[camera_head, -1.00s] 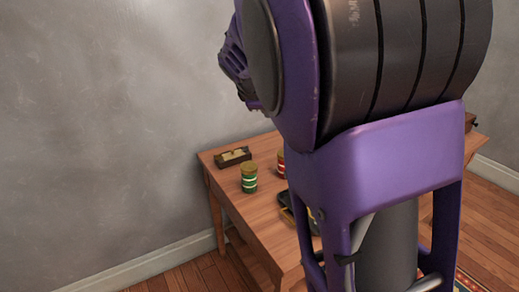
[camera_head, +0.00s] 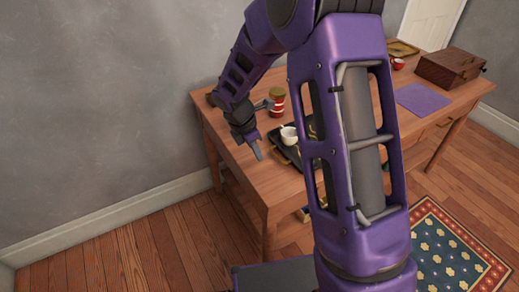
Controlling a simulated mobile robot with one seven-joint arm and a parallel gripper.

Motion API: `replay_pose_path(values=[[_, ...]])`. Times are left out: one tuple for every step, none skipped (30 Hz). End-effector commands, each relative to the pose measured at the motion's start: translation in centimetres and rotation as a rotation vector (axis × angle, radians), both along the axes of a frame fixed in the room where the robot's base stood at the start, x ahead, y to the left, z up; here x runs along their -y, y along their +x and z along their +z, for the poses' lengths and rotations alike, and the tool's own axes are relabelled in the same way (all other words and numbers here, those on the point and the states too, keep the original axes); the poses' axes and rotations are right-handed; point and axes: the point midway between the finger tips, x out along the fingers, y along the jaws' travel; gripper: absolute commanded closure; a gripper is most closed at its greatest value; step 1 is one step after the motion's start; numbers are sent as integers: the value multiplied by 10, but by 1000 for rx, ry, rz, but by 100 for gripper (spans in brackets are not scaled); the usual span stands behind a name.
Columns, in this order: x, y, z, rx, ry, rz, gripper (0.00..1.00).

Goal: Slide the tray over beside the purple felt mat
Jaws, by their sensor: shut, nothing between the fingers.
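The black tray (camera_head: 284,149) lies on the wooden table, partly hidden by my arm. A white cup (camera_head: 289,135) stands on it. The purple felt mat (camera_head: 423,98) lies flat on the table to the right, beyond my arm. My gripper (camera_head: 258,155) points down just left of the tray, near the table's front-left side. Its fingers are together and hold nothing. I cannot tell whether the fingertips touch the table or the tray.
A red-striped tin (camera_head: 277,102) stands behind the tray. A brown wooden box (camera_head: 452,67), a red cup (camera_head: 397,64) and a gold-rimmed tray (camera_head: 402,48) are at the far right. My arm hides the table between tray and mat. A patterned rug (camera_head: 455,250) lies on the floor.

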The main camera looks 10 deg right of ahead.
Motion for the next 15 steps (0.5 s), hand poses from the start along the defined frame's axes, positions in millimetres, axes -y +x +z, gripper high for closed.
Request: replay_pose_path(values=[[3,0,-16,-5,-1,-1,100],[5,1,-22,-4,0,-2,100],[7,2,-31,-4,0,-2,100],[9,2,-37,-4,-1,-1,100],[11,3,-43,-3,-1,-1,100],[13,4,-51,-4,0,-2,100],[15,4,-56,-3,0,-2,100],[16,5,-62,-2,0,-2,100],[22,7,-61,1,0,-5,100],[28,10,-59,3,1,-6,100],[33,11,-59,3,1,-6,100],[38,13,-59,3,0,-5,100],[42,14,-59,3,0,-6,100],[44,15,-59,3,1,-5,100],[47,16,-59,2,1,-5,100]])
